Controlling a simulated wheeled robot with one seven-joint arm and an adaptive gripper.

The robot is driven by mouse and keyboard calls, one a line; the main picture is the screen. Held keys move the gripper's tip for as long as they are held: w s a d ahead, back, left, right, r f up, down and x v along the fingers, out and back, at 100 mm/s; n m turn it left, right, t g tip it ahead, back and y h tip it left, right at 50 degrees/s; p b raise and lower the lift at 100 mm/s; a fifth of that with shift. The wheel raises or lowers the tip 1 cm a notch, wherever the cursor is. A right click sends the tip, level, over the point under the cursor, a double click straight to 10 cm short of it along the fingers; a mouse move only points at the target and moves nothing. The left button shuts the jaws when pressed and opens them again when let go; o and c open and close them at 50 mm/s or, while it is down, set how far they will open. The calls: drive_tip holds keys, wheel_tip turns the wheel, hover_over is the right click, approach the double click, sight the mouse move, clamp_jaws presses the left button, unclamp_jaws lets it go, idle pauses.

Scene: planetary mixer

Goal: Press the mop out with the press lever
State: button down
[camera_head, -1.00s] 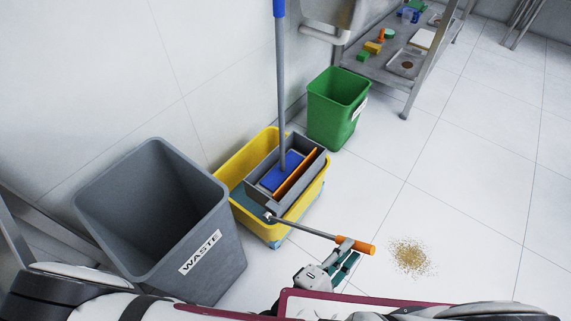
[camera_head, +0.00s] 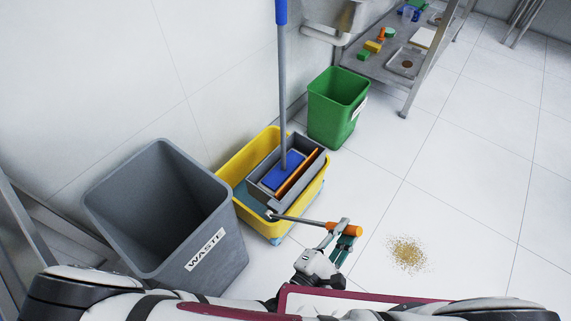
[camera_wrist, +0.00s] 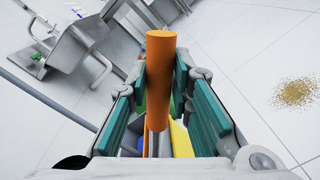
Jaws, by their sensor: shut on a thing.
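The yellow mop bucket (camera_head: 242,163) stands on the floor with a grey wringer (camera_head: 262,197) set in it. The mop pole (camera_head: 282,90) rises upright from a blue mop head (camera_head: 281,174) inside the wringer. An orange press plate (camera_head: 298,171) is beside the mop head. The press lever (camera_head: 300,220) is a grey rod running from the wringer's near end to an orange handle (camera_head: 345,229). My gripper (camera_head: 343,239) is shut on that handle.
A grey waste bin (camera_head: 165,215) stands close left of the bucket, and a green bin (camera_head: 333,105) behind it. A metal shelf (camera_head: 378,68) with small items is at the back. Brown crumbs (camera_head: 407,254) lie on the clear floor at right.

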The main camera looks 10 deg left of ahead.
drive_tip(key=a+r+n+p, duration=0.2)
drive_tip(key=a+r, duration=0.1)
drive_tip(key=r, duration=0.2)
drive_tip(key=shift+a+r+t, duration=0.2)
drive_tip(key=shift+a+t, duration=0.1)
drive_tip(key=shift+a, duration=0.1)
drive_tip(key=shift+w, duration=0.15)
drive_tip(key=w+a+r+n+p, duration=0.3)
drive_tip(key=w+a+r+n, duration=0.1)
drive_tip(key=a, duration=0.5)
drive_tip(key=shift+w+a+r, duration=0.35)
drive_tip(key=shift+w+r, duration=0.4)
drive_tip(key=shift+w, duration=0.25)
drive_tip(key=w+a+r+n+b, duration=0.1)
drive_tip(key=w+a+n, duration=0.2)
drive_tip(key=a, duration=0.5)
drive_tip(key=shift+w, duration=0.8)
drive_tip(key=c, duration=1.4)
unclamp_jaws()
drive_tip(key=shift+a+r, duration=0.1)
drive_tip(key=shift+c, duration=0.2)
